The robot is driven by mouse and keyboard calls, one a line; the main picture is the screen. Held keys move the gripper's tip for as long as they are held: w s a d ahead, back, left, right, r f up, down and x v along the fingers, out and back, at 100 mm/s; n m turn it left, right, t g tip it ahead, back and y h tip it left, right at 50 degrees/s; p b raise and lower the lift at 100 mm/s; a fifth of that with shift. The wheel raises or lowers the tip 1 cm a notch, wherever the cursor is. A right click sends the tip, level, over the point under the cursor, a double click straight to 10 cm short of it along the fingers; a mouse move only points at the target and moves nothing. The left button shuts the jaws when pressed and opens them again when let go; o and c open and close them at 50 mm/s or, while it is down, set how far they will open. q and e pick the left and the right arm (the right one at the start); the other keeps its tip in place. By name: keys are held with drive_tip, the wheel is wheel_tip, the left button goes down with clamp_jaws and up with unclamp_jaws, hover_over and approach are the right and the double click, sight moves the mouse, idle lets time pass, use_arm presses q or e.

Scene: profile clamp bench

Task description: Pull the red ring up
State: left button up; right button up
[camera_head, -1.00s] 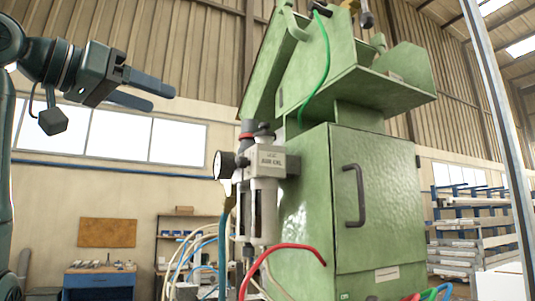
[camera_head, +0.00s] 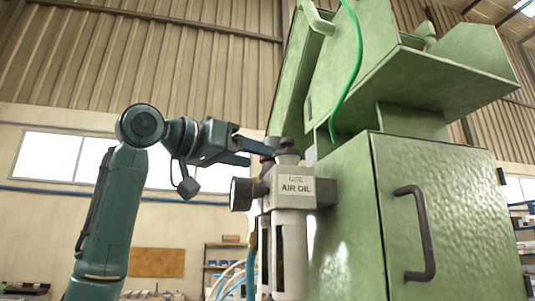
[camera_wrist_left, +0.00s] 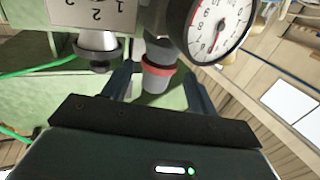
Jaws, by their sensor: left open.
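The red ring (camera_wrist_left: 158,68) sits around a grey cylindrical knob on the air-oil unit (camera_head: 296,187), fixed to the side of the green cabinet. In the head view it is mostly hidden behind my gripper. My left gripper (camera_head: 262,152) reaches in from the left at the height of the unit's top. In the left wrist view its two fingers (camera_wrist_left: 160,78) are open, one on each side of the ring, with gaps left and right. Contact is not visible. My right gripper is in neither view.
A round pressure gauge (camera_wrist_left: 222,25) is close to the right finger. A metal knob (camera_wrist_left: 97,45) is close to the left finger. The green cabinet (camera_head: 340,210) with a black handle (camera_head: 425,235) stands to the right. A green hose (camera_head: 347,80) hangs above.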

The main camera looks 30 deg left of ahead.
sight(262, 159)
use_arm(q)
drive_tip(key=shift+p+x, duration=0.4)
drive_tip(key=shift+x, duration=1.8)
